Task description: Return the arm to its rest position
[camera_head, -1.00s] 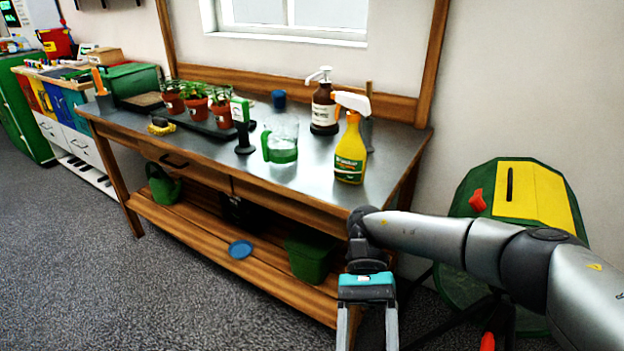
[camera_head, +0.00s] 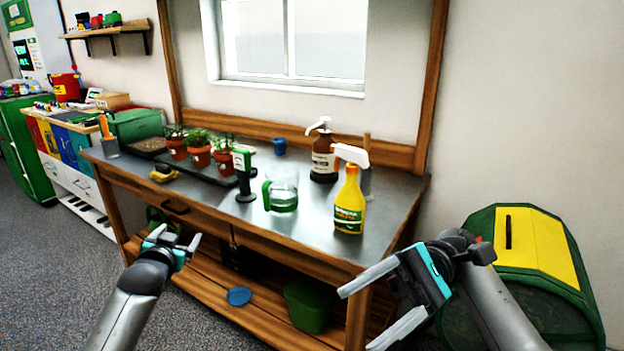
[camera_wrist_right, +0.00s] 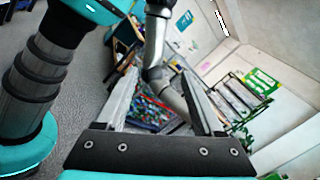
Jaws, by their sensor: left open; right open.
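My left gripper (camera_head: 176,242) comes in from the lower left in the head view. It is open and empty, in front of the wooden workbench (camera_head: 210,200). My right gripper (camera_head: 354,318) is at the lower right, its fingers spread and pointing left, with nothing between them. It is in front of the bench's right end. In the right wrist view its two fingers (camera_wrist_right: 160,100) stand apart. Parts of my own arm show between and beside them there.
A yellow spray bottle (camera_head: 350,205), a brown pump bottle (camera_head: 323,158), a glass jug (camera_head: 283,195) and potted plants (camera_head: 198,156) stand on the bench. A green and yellow composter (camera_head: 535,245) stands right, close behind my right arm. A blue disc (camera_head: 239,296) lies on the lower shelf.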

